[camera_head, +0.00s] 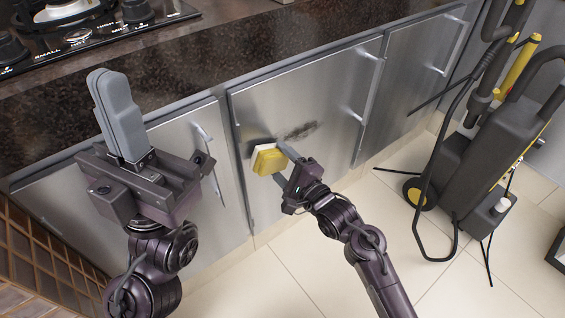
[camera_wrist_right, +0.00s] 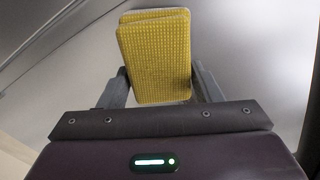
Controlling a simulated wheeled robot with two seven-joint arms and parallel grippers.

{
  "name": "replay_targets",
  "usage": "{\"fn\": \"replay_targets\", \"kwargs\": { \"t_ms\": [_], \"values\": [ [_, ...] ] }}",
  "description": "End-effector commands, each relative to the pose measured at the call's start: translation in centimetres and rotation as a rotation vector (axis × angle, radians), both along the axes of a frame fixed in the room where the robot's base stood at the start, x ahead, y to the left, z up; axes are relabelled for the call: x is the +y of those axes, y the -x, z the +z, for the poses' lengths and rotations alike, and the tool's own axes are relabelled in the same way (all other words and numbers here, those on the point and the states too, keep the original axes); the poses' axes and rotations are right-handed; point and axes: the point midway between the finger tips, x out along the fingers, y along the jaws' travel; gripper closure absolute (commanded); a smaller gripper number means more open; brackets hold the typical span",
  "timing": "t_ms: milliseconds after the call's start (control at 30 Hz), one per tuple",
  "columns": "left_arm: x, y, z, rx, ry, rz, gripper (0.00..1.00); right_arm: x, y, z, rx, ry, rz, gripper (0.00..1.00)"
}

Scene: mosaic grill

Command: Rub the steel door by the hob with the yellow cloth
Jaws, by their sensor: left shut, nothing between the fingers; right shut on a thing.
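The yellow cloth (camera_head: 268,160) is a folded pad with a textured face. My right gripper (camera_head: 284,163) is shut on it and holds it at the steel door (camera_head: 290,100), left of a dark smudge (camera_head: 301,130). I cannot tell for sure whether the cloth touches the door. The cloth (camera_wrist_right: 155,55) also shows in the right wrist view between the two fingers of my right gripper (camera_wrist_right: 160,85). My left gripper (camera_head: 113,95) is shut and empty, pointing up in front of the counter. The hob (camera_head: 75,35) is at the top left.
Bar handles (camera_head: 206,150) stick out from the steel doors. A dark counter edge (camera_head: 230,50) runs above them. A black and yellow upright machine (camera_head: 470,150) with a hose stands at the right. The tiled floor (camera_head: 300,265) is clear in the lower middle.

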Motion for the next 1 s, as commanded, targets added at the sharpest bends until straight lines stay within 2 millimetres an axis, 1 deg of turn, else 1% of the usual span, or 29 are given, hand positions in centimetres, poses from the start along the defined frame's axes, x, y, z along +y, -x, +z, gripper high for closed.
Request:
{"fn": "replay_targets", "kwargs": {
  "t_ms": [500,633,767,1000],
  "values": [
    [0.0,0.0,0.1,0.000,0.000,0.000,1.00,0.7,-0.9,0.1,0.000,-0.002,0.001,0.60],
    [0.0,-0.1,0.1,0.004,-0.001,0.002,1.00,0.6,-0.9,0.1,-0.001,-0.001,0.000,0.60],
    [0.0,-0.1,0.5,0.003,0.000,0.001,1.00,0.0,-1.2,0.2,-0.001,0.000,0.000,0.60],
    [0.0,0.0,1.7,0.002,-0.001,0.001,1.00,-1.7,-2.4,0.3,-0.001,0.001,0.000,0.60]
  ]
}}
